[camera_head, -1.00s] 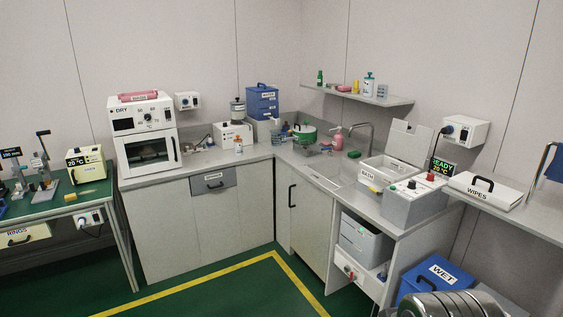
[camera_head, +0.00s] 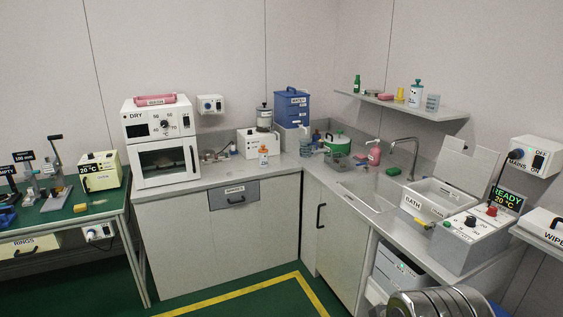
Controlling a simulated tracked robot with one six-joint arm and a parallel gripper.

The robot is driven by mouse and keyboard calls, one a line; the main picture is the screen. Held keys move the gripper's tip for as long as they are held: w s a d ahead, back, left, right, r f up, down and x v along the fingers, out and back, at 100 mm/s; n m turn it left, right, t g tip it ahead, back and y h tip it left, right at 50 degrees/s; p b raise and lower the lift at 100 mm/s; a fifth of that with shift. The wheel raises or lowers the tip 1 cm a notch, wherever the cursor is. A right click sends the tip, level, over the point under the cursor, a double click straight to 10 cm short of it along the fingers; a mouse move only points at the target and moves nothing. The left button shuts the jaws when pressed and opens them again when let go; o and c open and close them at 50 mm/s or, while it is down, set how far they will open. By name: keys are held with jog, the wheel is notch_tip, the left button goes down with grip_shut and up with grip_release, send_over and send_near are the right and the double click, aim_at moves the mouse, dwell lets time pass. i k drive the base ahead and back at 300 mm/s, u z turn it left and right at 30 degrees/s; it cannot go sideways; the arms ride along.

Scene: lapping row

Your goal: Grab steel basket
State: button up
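My gripper is not in view.
A ribbed metal cylinder, likely part of my arm, fills the bottom right. The sink (camera_head: 372,193) lies between corner and bath. A control box (camera_head: 468,240) reading READY 20 °C stands before the bath. An oven (camera_head: 160,142) stands left. Green floor (camera_head: 262,307) is open ahead.

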aim_at(331, 161)
jog(key=u, duration=0.25)
jog(key=i, duration=3.6)
jog(key=z, duration=0.1)
